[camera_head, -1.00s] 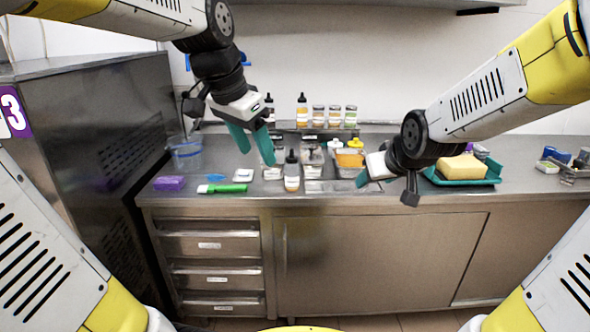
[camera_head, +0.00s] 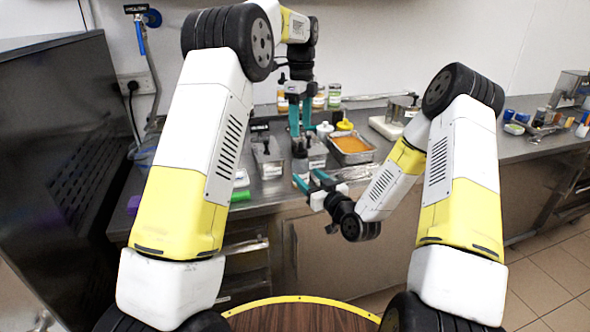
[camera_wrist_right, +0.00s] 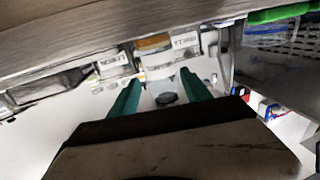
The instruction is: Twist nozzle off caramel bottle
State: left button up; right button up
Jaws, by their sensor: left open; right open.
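A dark-topped bottle (camera_head: 300,165) with a white label stands at the counter's front, and I take it for the caramel bottle. My left gripper (camera_head: 300,131) is open, with its teal fingers pointing down just above the bottle's dark nozzle. I cannot tell whether they touch it. My right gripper (camera_head: 312,181) is open, low at the bottle's front, with its fingers spread toward it. In the right wrist view, which is upside down, an orange and white labelled object (camera_wrist_right: 156,60) and a dark round shape show between the open fingers (camera_wrist_right: 160,85). Contact is unclear.
Steel containers (camera_head: 269,168) stand close beside the bottle. A tray of orange contents (camera_head: 352,157), a yellow-topped bottle (camera_head: 344,125) and a white-topped bottle (camera_head: 324,130) are to the right. Jars (camera_head: 334,96) stand behind. My left arm hides much of the left counter.

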jog(key=shift+x, duration=3.95)
jog(key=shift+c, duration=0.3)
grip_shut()
